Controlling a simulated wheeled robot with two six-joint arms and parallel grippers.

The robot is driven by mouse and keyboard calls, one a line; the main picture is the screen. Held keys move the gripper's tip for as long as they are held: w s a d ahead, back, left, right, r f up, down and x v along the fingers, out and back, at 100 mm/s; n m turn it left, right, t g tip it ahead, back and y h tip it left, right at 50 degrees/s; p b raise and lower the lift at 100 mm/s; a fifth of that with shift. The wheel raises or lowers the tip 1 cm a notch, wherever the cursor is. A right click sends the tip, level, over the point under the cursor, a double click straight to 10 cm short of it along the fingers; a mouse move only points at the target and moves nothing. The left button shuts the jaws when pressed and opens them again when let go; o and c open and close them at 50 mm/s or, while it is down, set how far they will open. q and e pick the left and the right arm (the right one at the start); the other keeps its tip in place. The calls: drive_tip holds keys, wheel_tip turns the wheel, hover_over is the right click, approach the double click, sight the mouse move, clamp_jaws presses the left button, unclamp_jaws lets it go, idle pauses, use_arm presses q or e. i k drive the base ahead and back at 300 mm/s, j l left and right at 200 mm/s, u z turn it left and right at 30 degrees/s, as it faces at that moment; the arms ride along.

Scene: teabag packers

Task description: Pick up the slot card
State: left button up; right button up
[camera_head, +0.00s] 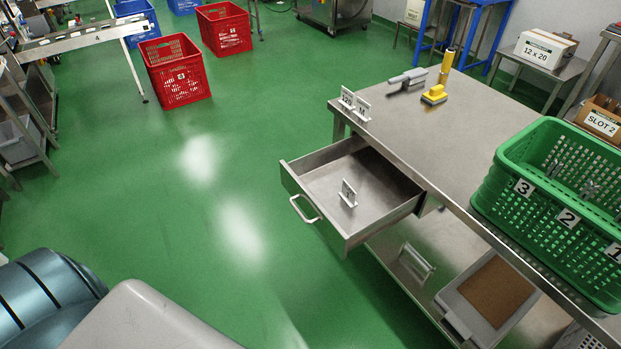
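A small white card (348,193) with a dark mark stands upright in a holder inside the open drawer (303,176) of the steel table. Two similar white cards, one card (347,98) and another card (362,109), stand at the table's left corner above the drawer. Their print is too small to read surely, so I cannot tell which is the slot card. Neither of my grippers shows; only parts of my own body fill the lower left.
A green crate (517,205) labelled 3, 2, 1 stands on the steel table (440,135). A grey bin (455,311) sits on the lower shelf. Red crates (178,84) stand far left; the green floor between is clear.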

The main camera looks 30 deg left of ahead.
sight(347, 193)
drive_tip(key=u, duration=0.85)
drive_tip(key=j+z, duration=0.4)
drive_tip(key=j, duration=0.2)
drive_tip(key=k+j+z, duration=0.1)
drive_tip(key=j+z, duration=0.35)
drive_tip(key=j, duration=0.15)
